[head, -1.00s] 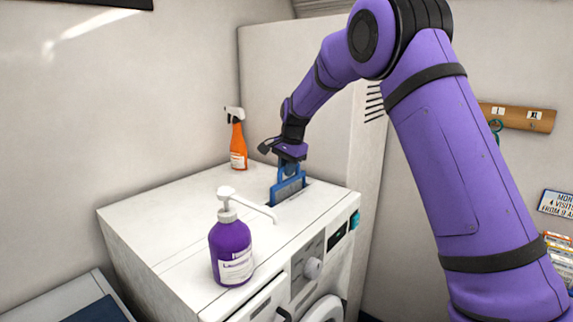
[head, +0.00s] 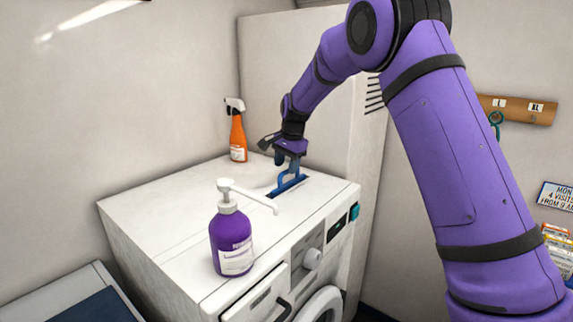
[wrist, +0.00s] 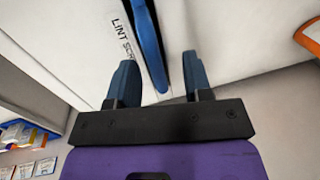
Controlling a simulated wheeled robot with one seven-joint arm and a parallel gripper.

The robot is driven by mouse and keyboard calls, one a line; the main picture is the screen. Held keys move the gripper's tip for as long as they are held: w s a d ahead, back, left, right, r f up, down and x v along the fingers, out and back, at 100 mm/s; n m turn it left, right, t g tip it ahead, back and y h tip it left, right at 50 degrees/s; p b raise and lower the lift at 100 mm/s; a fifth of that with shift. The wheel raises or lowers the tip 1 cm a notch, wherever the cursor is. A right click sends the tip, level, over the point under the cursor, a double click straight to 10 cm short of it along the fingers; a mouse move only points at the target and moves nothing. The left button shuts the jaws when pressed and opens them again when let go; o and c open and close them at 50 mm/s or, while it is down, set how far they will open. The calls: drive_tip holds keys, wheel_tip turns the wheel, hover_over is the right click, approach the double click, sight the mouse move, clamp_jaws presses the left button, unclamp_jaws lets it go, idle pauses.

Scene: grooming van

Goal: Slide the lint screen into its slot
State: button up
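The blue lint screen (head: 291,186) sits low in the slot in the white dryer's top (head: 220,190). Only its upper bar and loop handle show above the surface; the rest is hidden inside. My gripper (head: 287,160) is just above the handle, pointing down. In the wrist view my gripper's two dark blue fingers (wrist: 158,78) stand apart with a clear gap. The blue handle (wrist: 149,45) passes between and beyond them, and neither finger visibly presses on it. A label reading "LINT SCR" (wrist: 122,38) lies beside the slot, partly hidden by a finger.
A purple pump bottle (head: 232,240) stands at the dryer top's front, its spout reaching toward the slot. An orange spray bottle (head: 238,138) stands at the back by the wall. A tall white cabinet (head: 310,100) rises behind. The dryer top's left side is clear.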

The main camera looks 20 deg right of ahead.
drive_tip(key=shift+r, duration=0.1)
wheel_tip(320, 180, up, 10)
drive_tip(key=s+d, duration=0.1)
drive_tip(key=shift+s+r, duration=0.2)
drive_tip(key=shift+s, duration=0.15)
drive_tip(key=shift+d, duration=0.1)
idle(0.3)
